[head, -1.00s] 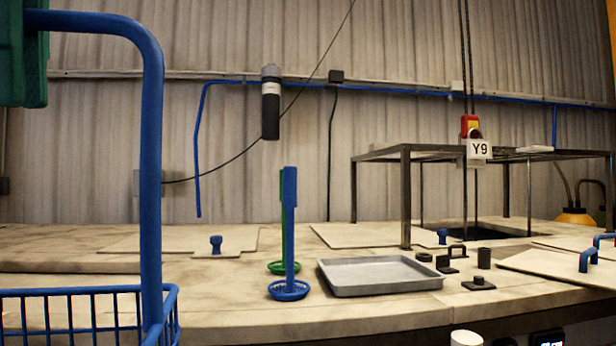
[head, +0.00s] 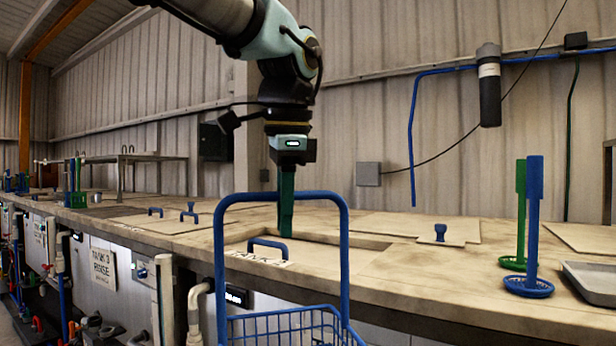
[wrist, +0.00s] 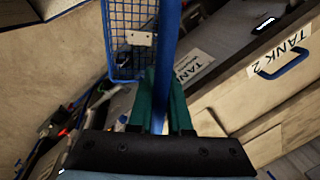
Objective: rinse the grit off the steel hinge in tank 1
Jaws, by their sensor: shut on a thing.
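My gripper (head: 286,228) is shut on the blue handle (head: 283,197) of a wire basket (head: 285,328). The basket hangs below, in front of the bench edge, nearer the head camera than the bench top. In the wrist view, the green fingers (wrist: 160,100) clamp the blue handle bar, and the blue mesh basket (wrist: 118,70) shows beyond them. A pale plate with small dark spots (wrist: 140,38) shows at the mesh; I cannot tell whether it is the steel hinge or a tag. No grit can be made out. I see no tank 1 label.
A lid marked TANK 2 (wrist: 290,55) lies behind the basket. Blue and green strainers (head: 528,286) stand at right, beside a grey tray (head: 590,280). Pipes line the front.

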